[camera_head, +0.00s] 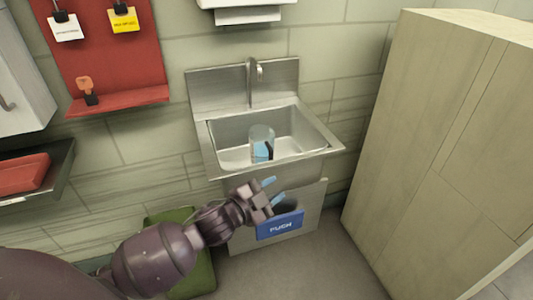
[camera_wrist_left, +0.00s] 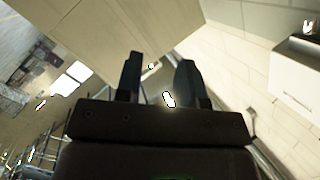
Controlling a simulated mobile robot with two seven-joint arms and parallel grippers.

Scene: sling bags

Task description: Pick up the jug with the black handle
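A clear jug (camera_head: 261,140) with a black handle stands in the basin of the steel sink (camera_head: 322,141). The handle is on its lower right side, towards me, and something light blue shows at its lower part. My left gripper (camera_head: 272,191) is in front of the sink, below the jug in the picture and apart from it. Its two light blue fingers are spread with nothing between them. In the left wrist view, the gripper's dark fingers (camera_wrist_left: 158,85) are also apart and empty. The jug cannot be made out there. My right gripper is in neither view.
A blue "PUSH" plate (camera_head: 280,225) is on the panel under the sink. A tall wooden cabinet (camera_head: 440,130) stands at the right. A faucet (camera_head: 254,80) rises behind the basin. A red board with a shelf (camera_head: 120,100) hangs at the left. A green bin (camera_head: 200,268) is below.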

